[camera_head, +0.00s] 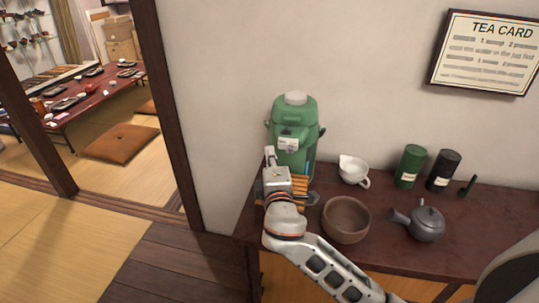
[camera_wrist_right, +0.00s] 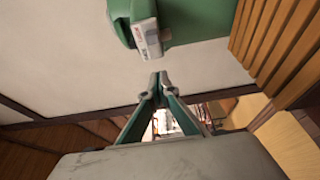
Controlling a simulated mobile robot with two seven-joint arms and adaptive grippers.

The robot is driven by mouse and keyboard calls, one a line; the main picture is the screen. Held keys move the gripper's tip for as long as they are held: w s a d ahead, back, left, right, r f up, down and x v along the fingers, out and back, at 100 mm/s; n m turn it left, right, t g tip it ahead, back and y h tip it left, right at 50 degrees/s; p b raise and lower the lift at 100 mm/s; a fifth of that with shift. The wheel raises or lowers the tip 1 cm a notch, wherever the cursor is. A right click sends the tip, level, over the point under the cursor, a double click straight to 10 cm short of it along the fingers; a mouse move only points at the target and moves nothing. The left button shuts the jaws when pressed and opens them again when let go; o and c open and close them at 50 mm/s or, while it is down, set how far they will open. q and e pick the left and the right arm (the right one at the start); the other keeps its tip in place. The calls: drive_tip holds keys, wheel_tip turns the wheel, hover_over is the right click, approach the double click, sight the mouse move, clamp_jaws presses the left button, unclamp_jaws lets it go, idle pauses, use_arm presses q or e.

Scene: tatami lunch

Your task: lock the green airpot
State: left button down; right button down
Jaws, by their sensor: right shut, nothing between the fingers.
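The green airpot (camera_head: 294,115) stands upright on the dark red counter (camera_head: 475,235), against the wall, with a pale round button on top. A white label or tab sits below its green spout. My right gripper (camera_head: 270,154) is at the airpot's front left side and covers part of its lower body. In the right wrist view the right gripper (camera_wrist_right: 158,78) is shut and empty, its tips just below the white tab of the airpot (camera_wrist_right: 120,12), with a small gap visible. The airpot's lock state cannot be told. My left gripper is not in view.
A slatted wooden piece (camera_head: 300,188) lies beside my gripper. A brown bowl (camera_head: 346,219), a white spouted cup (camera_head: 353,170), a grey teapot (camera_head: 426,224), a green canister (camera_head: 410,166) and a black canister (camera_head: 443,170) stand to the right. A tea card (camera_head: 485,52) hangs above.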

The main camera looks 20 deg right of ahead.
drive_tip(key=v, duration=0.8)
drive_tip(key=shift+s, duration=0.45)
drive_tip(key=shift+f, duration=0.15)
drive_tip(key=s+a+f+m+g+y, duration=0.1)
drive_tip(key=s+f+g+y, duration=0.15)
drive_tip(key=f, duration=0.75)
drive_tip(key=s+a+f+m+g+y, duration=0.15)
drive_tip(key=s+f, duration=0.25)
drive_tip(key=f, duration=0.5)
drive_tip(key=s+d+f+m+g+y, duration=0.1)
drive_tip(key=s+f+m+g+y, duration=0.1)
drive_tip(key=s+f+m, duration=0.6)
drive_tip(key=s+f+y, duration=0.1)
drive_tip(key=s+f, duration=0.5)
drive_tip(key=s, duration=0.1)
drive_tip(key=shift+s+d+f+g, duration=0.15)
drive_tip(key=shift+s+d+g, duration=0.1)
drive_tip(key=shift+g, duration=0.15)
